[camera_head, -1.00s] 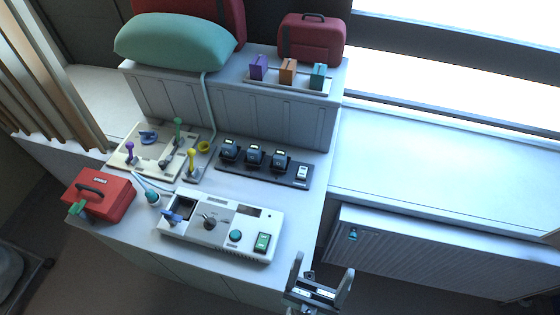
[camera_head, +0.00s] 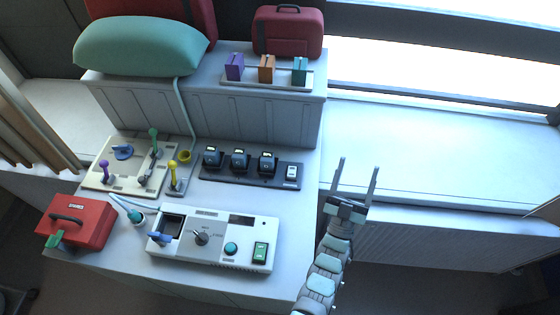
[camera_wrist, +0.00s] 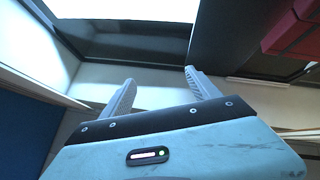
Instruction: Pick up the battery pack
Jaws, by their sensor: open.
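My gripper (camera_head: 358,165) is open and empty, right of the grey cabinet and in front of the white window ledge. Its two fingers point away from me; in the wrist view the open fingers (camera_wrist: 160,78) have nothing between them. Which thing is the battery pack is not plain. Several blocks could be it: black units (camera_head: 240,161) in a row on a dark strip (camera_head: 253,181), and a purple block (camera_head: 235,66), an orange block (camera_head: 266,68) and a teal block (camera_head: 299,70) on a shelf tray (camera_head: 262,84). All stand left of my gripper, apart from it.
A white control panel (camera_head: 215,217) with an open recess (camera_head: 170,226) lies at the cabinet's front. A red box (camera_head: 75,222) and a lever board (camera_head: 130,180) are at left. A green pillow (camera_head: 140,45) and a red case (camera_head: 288,32) are on top. The window ledge (camera_head: 430,150) is clear.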

